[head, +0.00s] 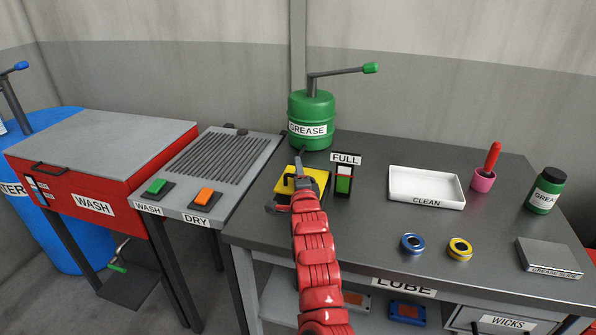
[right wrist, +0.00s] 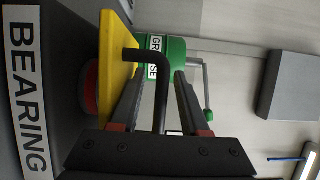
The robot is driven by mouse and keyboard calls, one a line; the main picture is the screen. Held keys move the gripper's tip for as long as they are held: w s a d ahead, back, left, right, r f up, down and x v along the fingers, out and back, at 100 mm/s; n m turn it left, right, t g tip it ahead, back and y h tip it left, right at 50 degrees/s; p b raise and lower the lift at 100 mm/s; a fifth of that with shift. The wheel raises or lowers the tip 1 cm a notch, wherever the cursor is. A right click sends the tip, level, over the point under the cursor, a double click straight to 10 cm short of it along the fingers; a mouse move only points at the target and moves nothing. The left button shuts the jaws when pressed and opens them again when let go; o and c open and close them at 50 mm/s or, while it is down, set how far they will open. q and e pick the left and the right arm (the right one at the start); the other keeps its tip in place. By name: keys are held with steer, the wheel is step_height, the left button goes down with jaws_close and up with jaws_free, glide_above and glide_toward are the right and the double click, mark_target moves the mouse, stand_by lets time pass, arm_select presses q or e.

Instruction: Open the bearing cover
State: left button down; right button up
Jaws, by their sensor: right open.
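The bearing cover is a yellow plate (head: 318,176) on the table's left part, in front of the green grease pump. In the right wrist view the yellow cover (right wrist: 118,45) sits on a dark box (right wrist: 62,70) labelled BEARING, with a red round part beneath it. A black bent handle (right wrist: 157,60) stands out from the cover. My right gripper (head: 297,178) is over the cover and hides part of it. In the right wrist view its fingers (right wrist: 158,85) are open, one on each side of the handle, with gaps visible. My left gripper is not in view.
The green grease pump (head: 312,108) stands close behind. The FULL gauge (head: 344,178) stands just right of the cover. A white CLEAN tray (head: 426,184), a blue ring (head: 412,243) and a yellow ring (head: 459,248) are farther right. The WASH/DRY station (head: 196,216) is left.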

steer(key=shift+w, duration=0.1)
steer(key=shift+c, duration=0.2)
jaws_close()
stand_by(1.3)
